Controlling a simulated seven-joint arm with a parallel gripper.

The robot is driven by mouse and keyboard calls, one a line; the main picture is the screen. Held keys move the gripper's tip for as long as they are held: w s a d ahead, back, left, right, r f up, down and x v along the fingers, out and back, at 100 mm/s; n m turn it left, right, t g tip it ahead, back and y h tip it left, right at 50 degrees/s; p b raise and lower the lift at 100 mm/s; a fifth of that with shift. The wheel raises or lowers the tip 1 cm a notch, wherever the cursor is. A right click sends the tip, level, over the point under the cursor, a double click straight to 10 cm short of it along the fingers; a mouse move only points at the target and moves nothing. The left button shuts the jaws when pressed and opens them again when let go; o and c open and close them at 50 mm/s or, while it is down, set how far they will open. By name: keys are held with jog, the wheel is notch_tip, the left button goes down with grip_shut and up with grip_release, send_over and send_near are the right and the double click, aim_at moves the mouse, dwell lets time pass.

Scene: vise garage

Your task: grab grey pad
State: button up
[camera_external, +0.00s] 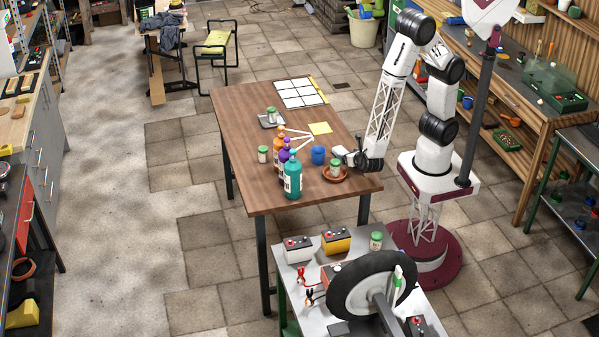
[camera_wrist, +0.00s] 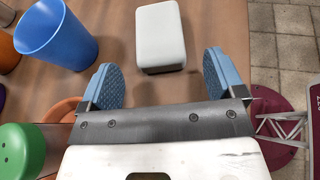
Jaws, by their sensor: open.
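The grey pad (camera_wrist: 160,37) is a small, pale grey rounded block lying on the wooden table (camera_wrist: 215,18). It sits just beyond and between my open fingers in the wrist view, and nothing is held. In the external view the pad (camera_external: 340,150) is a small pale shape at the table's right side, close to my gripper (camera_external: 351,159). My gripper (camera_wrist: 160,80) has two blue ridged finger pads set wide apart, one to either side of the pad's near end.
A blue cup (camera_wrist: 57,35) stands left of the pad. Several bottles (camera_external: 291,176) stand farther left. The table's right edge is close; bare wood surrounds the pad.

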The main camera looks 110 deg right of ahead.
jog(key=shift+x, duration=1.25)
jog(key=c, duration=1)
jog(key=shift+r, duration=0.25)
jog(key=shift+r, duration=1.65)
jog(key=s+a+r, duration=0.1)
jog(key=s, duration=1.5)
jog(key=shift+r, duration=0.25)
